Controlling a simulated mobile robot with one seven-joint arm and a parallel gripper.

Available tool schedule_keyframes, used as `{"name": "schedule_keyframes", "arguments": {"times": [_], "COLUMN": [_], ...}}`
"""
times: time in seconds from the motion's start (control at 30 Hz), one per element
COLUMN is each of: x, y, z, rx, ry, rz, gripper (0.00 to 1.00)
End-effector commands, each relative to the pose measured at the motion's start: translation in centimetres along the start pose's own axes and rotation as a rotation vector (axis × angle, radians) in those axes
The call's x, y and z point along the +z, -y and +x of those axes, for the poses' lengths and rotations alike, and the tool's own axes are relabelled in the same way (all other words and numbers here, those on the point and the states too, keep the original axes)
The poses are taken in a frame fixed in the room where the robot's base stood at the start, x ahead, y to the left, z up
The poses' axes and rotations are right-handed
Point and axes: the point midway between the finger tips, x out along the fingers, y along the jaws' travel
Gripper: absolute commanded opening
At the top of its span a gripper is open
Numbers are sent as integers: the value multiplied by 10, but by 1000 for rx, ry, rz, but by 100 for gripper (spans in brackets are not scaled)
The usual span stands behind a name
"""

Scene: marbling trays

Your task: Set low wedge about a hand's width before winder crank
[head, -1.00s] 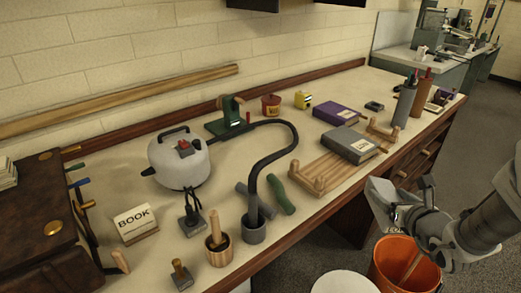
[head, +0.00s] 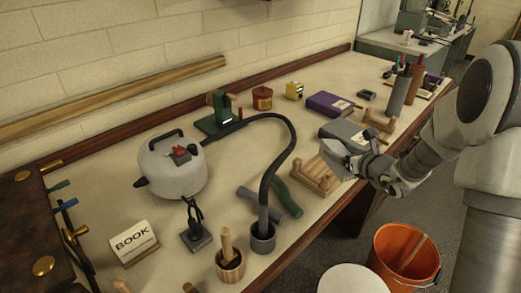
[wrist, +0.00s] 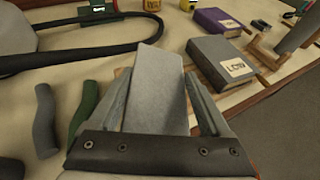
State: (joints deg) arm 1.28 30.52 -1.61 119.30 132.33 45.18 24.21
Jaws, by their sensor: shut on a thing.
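My gripper (wrist: 156,76) is shut on a plain grey block with a sloping top, which I take for the low wedge (wrist: 155,95). In the head view my gripper (head: 362,163) is over the front right part of the bench, by the wooden rack. The wedge is hard to make out there. The green winder (head: 219,116) stands far back on the bench, well left of my gripper. Its crank is small and I cannot make it out clearly. Part of the winder shows at the top of the wrist view (wrist: 97,12).
A black hose (head: 290,150) arches between the winder and my gripper. A grey book (head: 342,130) and wooden rack (head: 318,175) lie close by. A purple book (head: 328,104), yellow box (head: 294,90) and red pot (head: 262,98) stand behind. Bare bench (head: 255,150) shows under the hose.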

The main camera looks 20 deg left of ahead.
Motion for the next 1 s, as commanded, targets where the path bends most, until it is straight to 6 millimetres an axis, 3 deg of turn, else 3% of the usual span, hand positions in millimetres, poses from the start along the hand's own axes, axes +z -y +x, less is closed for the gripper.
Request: {"name": "schedule_keyframes", "arguments": {"times": [0.1,0.5,1.0], "x": [12,45,87], "y": [-9,-39,-50], "z": [36,139,233], "rx": [50,149,131], "ry": [3,10,16], "rz": [-20,-62,-58], "gripper": [17,17,17]}}
